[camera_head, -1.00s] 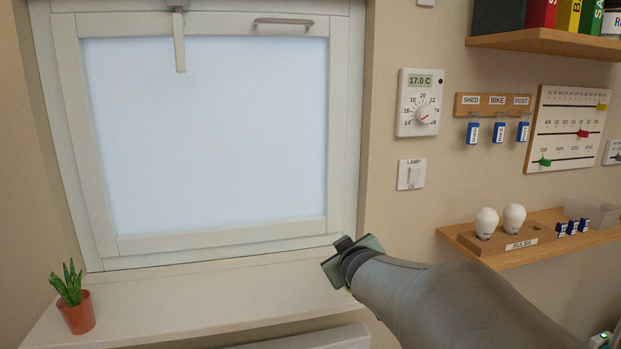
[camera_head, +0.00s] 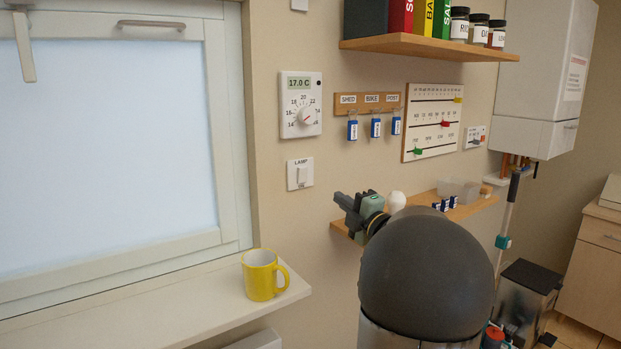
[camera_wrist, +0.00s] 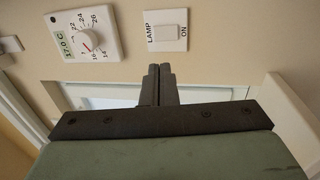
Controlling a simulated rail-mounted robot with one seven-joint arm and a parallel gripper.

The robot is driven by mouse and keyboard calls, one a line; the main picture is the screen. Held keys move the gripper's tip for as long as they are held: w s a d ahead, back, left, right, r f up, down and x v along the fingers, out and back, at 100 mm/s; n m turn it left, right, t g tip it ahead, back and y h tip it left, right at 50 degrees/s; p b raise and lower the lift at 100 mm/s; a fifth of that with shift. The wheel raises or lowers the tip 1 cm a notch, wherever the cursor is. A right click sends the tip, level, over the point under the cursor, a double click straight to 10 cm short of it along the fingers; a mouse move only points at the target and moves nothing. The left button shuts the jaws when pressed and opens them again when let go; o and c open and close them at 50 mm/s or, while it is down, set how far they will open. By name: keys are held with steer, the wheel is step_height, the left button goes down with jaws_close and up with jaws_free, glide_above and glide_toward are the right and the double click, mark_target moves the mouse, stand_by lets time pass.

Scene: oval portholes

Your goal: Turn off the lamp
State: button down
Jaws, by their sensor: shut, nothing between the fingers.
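The lamp switch (camera_head: 299,174) is a white wall plate with a rocker, labelled LAMP, on the wall below the thermostat. In the wrist view the switch (camera_wrist: 167,30) lies beyond my fingertips, with LAMP at one end and ON at the other. My gripper (camera_head: 345,205) is to the right of the switch and a little lower in the head view, apart from it. In the wrist view its two fingers (camera_wrist: 160,72) are together, with nothing between them. The lamp itself is not identifiable in view.
The thermostat (camera_head: 301,105) is just above the switch. A yellow mug (camera_head: 262,276) stands on the window sill (camera_head: 170,304) below. A key rack (camera_head: 367,103) and a lower shelf (camera_head: 474,209) with bulbs are to the right. The wall around the switch is clear.

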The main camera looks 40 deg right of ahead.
mark_target(304, 172)
steer(key=shift+w, duration=0.1)
steer(key=w+p, duration=0.1)
steer(key=w, duration=0.3)
steer(key=w+r+p, duration=0.1)
steer(key=w+p, duration=0.1)
steer(key=w, duration=0.2)
steer(key=w+r+p, duration=0.1)
steer(key=w, duration=0.3)
steer(key=shift+w+d+r, duration=0.2)
steer(key=shift+d+r, duration=0.05)
steer(key=shift+d, duration=0.1)
steer(key=shift+w+p, duration=0.3)
steer(key=shift+w, duration=0.3)
